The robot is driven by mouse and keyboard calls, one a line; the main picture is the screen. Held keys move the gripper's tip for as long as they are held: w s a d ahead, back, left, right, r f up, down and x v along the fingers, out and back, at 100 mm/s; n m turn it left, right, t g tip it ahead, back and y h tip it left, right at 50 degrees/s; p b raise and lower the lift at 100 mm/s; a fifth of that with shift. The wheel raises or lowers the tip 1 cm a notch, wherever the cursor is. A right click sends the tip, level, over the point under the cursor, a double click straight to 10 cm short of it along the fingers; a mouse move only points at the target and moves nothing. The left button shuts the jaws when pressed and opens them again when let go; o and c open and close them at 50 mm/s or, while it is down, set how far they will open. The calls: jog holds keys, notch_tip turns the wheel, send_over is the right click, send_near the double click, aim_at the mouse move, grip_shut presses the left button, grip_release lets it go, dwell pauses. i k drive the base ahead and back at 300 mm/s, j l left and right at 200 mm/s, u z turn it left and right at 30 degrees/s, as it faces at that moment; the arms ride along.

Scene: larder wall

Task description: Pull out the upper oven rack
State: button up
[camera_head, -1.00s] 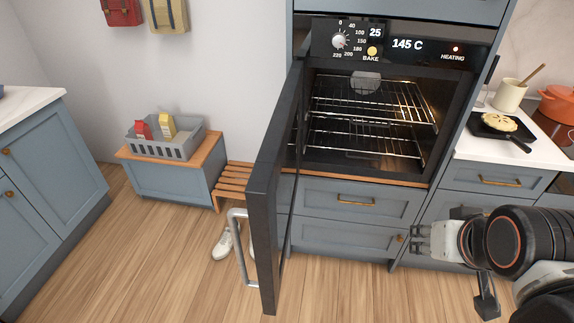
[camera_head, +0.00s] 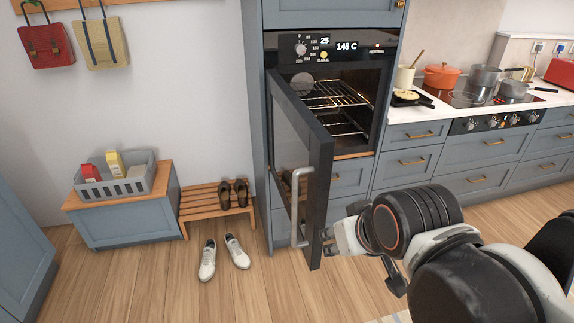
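The wall oven stands open, its dark door (camera_head: 309,180) swung out on the left side with a silver handle (camera_head: 297,205). The upper oven rack (camera_head: 338,97), a wire shelf, lies inside the lit cavity, pushed in and empty. Its left part is hidden behind the door. A lower rack (camera_head: 345,127) sits beneath it, partly hidden too. My gripper (camera_head: 328,241) is empty, its fingers apart, low in the picture beside the free edge of the door. It is well below and in front of the racks; I cannot tell whether it touches the door.
Left are a shoe bench (camera_head: 213,200), white shoes (camera_head: 222,257) on the floor and a grey crate (camera_head: 124,186). The wooden floor in front is mostly clear.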

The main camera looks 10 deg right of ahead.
aim_at(330, 106)
jog(key=i+l, duration=0.15)
jog(key=l, duration=0.2)
jog(key=i+l, duration=0.2)
jog(key=l, duration=0.15)
jog(key=i+l, duration=0.15)
jog(key=l, duration=0.2)
jog(key=i+l, duration=0.15)
jog(key=l, duration=0.2)
